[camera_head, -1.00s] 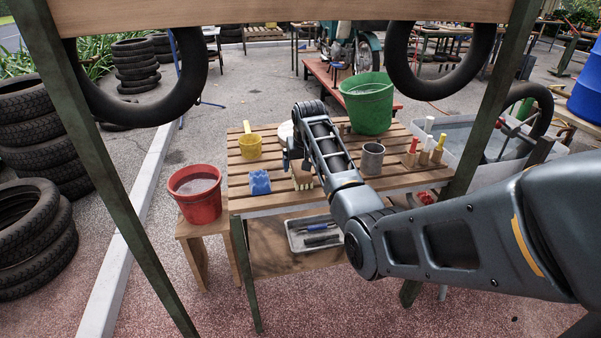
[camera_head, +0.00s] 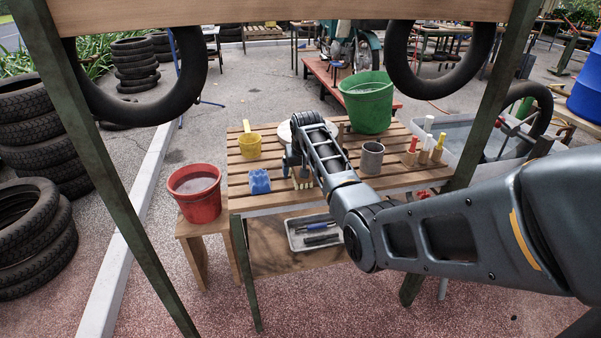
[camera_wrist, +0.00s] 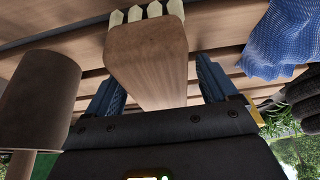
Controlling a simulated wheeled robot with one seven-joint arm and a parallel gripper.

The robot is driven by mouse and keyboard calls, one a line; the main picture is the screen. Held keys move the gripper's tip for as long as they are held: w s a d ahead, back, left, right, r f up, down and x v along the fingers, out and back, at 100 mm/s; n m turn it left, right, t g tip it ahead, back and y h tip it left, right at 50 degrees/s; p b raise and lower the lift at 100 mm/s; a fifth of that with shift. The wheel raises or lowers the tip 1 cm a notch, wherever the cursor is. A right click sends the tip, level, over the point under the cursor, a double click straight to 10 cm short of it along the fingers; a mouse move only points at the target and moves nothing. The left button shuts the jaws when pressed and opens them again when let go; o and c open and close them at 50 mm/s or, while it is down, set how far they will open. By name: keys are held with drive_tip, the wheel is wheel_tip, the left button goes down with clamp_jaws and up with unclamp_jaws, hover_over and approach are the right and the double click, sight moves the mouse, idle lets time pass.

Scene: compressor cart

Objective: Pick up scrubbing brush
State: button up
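The scrubbing brush (camera_head: 303,177) has a wooden body and pale cream bristles. It is on the slatted wooden table (camera_head: 405,179), near its front edge. The wrist view shows the brush's wooden body (camera_wrist: 150,60) large, reaching back between the two blue fingers. My gripper (camera_wrist: 162,78) is open around the brush, with a finger on each side and a narrow gap visible on both sides. In the head view my gripper (camera_head: 293,165) is at the brush, partly hidden by my own arm.
A grey can (camera_head: 371,158) and several coloured-handled tools stand to the right. A green bucket (camera_head: 368,102) is behind; a red bucket (camera_head: 195,192) stands left of the table.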

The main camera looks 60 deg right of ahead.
drive_tip(key=c, duration=1.1)
drive_tip(key=shift+o, duration=0.2)
drive_tip(key=shift+r, duration=0.1)
wheel_tip(320, 180, up, 10)
drive_tip(key=shift+r, duration=0.1)
